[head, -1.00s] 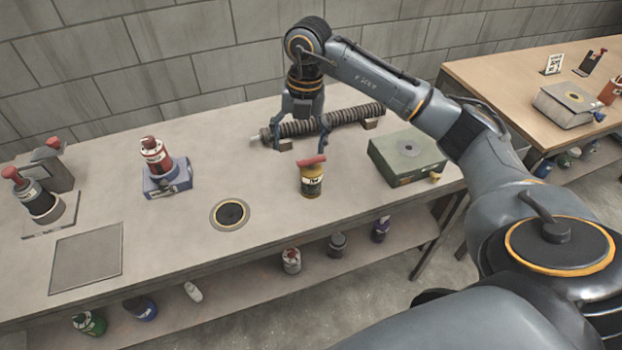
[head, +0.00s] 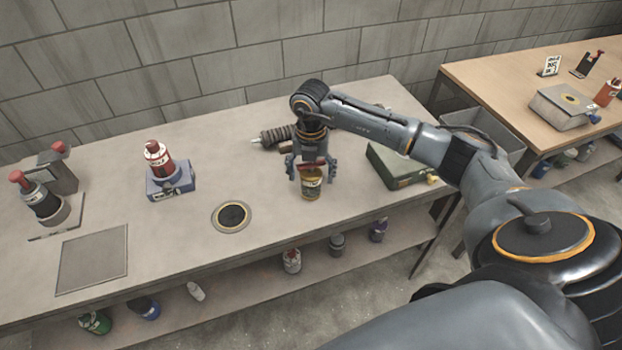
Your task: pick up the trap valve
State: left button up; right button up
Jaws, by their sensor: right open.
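The gripper hides part of the red top. My left gripper is not in view.
A dark ribbed tube (head: 276,136) lies behind the gripper, partly hidden by my arm. A green box (head: 393,168) stands close on the right. A round dark port (head: 232,216) is set in the bench (head: 185,242) on the left. A red bottle (head: 158,160) stands on a blue block (head: 171,186).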

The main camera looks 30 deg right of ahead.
notch_tip(320, 180, down, 2)
jog(key=shift+c, duration=0.2)
